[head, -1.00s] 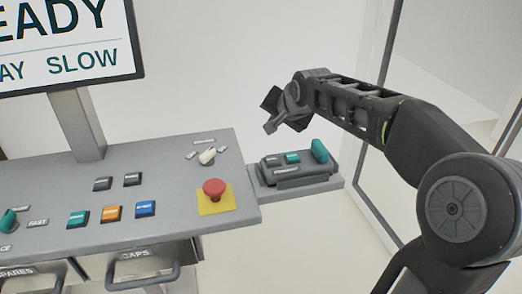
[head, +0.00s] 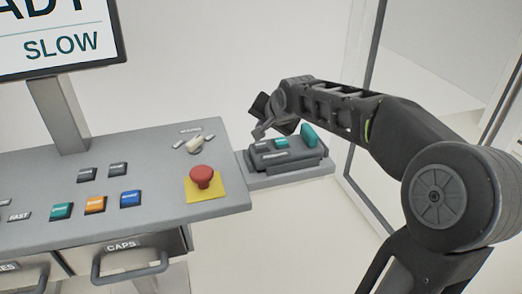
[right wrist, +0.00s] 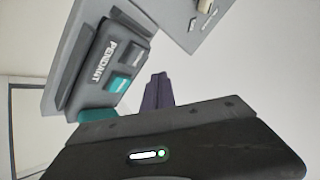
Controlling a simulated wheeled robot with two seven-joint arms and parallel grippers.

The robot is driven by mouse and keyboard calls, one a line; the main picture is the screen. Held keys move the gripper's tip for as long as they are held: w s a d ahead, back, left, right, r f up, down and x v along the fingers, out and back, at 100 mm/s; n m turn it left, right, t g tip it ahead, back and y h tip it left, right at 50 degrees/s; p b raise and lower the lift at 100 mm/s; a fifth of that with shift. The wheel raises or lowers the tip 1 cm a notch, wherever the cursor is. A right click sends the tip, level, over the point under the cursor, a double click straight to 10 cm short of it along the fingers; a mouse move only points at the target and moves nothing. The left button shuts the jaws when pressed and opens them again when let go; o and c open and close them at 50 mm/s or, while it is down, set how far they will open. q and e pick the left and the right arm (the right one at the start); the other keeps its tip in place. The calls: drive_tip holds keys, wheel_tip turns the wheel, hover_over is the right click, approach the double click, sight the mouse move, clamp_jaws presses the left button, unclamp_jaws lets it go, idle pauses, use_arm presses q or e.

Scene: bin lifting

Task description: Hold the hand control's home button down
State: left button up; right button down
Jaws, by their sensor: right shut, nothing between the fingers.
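The hand control (head: 287,159) is a dark grey box on a small side shelf at the console's right end. It has a dark button (head: 260,144), a teal button (head: 281,142) and a larger upright teal part (head: 309,135). In the right wrist view the hand control (right wrist: 92,72) reads "PENDANT", with a dark button (right wrist: 132,52) and a teal button (right wrist: 119,83); their small labels are unreadable, so I cannot tell which is home. My right gripper (head: 258,132) is shut and empty, close above the dark button's end; contact is unclear. My left gripper is out of view.
The grey console (head: 150,160) carries a red emergency button (head: 202,177) on a yellow plate, a cream selector (head: 195,145) and several coloured buttons. A screen (head: 60,35) stands behind it. A glass panel frame (head: 367,90) rises behind my right arm.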

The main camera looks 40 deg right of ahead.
sight(262, 146)
drive_tip(key=shift+f+b, duration=0.9)
drive_tip(key=shift+f, duration=0.4)
idle(1.0)
drive_tip(key=shift+f+b, duration=0.4)
drive_tip(key=shift+b, duration=0.2)
drive_tip(key=shift+f+b, duration=0.6)
idle(0.6)
drive_tip(key=shift+r, duration=0.1)
idle(1.1)
drive_tip(key=shift+r+p, duration=0.6)
drive_tip(key=shift+r, duration=0.3)
drive_tip(key=shift+r+p, duration=1.6)
drive_tip(key=shift+r, duration=0.95)
